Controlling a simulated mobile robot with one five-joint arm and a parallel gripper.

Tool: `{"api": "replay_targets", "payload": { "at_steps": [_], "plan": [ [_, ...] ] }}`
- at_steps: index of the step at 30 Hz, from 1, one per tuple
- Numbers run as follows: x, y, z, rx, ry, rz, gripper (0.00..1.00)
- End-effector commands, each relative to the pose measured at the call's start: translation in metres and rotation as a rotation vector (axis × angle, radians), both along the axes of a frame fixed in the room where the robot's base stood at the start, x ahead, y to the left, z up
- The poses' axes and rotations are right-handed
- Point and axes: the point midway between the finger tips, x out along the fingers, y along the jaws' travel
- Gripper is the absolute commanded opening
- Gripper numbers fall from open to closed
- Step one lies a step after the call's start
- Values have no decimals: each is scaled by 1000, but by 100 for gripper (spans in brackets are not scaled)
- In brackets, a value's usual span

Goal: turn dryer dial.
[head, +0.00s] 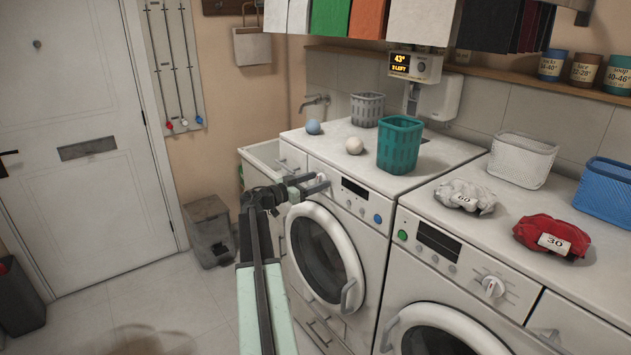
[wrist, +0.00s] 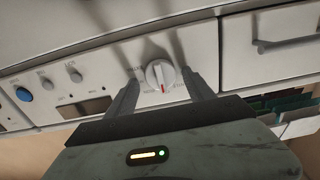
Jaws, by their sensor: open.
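A round white dial (wrist: 160,74) is on the front panel of the left machine (head: 360,200). Its red mark points toward the bottom of the wrist view, and small lettering surrounds it. My gripper (head: 320,181) reaches the left part of this panel. In the wrist view my gripper (wrist: 160,77) is open, with one finger on each side of the dial and visible gaps between. In the head view the fingers largely hide the dial. I cannot tell from labels which machine is the dryer. The right machine (head: 465,265) has its own white dial (head: 493,286).
A teal basket (head: 400,146), a grey basket (head: 367,109) and two balls stand on the left machine. Grey (head: 465,197) and red (head: 552,235) bundles lie on the right one. A round door (head: 325,252) with a protruding handle is below the panel. Floor at left is mostly clear.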

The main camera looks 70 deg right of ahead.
Motion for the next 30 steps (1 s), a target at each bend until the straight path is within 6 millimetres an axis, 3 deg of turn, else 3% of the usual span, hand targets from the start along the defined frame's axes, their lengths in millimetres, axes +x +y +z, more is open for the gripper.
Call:
{"api": "replay_targets", "payload": {
  "at_steps": [2, 8, 9, 13, 20, 30],
  "plan": [
    [0, 0, 0, 0, 0, 0, 59],
    [1, 1, 0, 0, 0, 0, 3],
    [6, -19, 0, 1, -1, 1, 2],
    [3, -2, 0, 4, 6, 4, 3],
    [3, 2, -1, 44, 64, 3, 2],
    [4, 2, -1, 182, 277, 1, 2]
  ]
}}
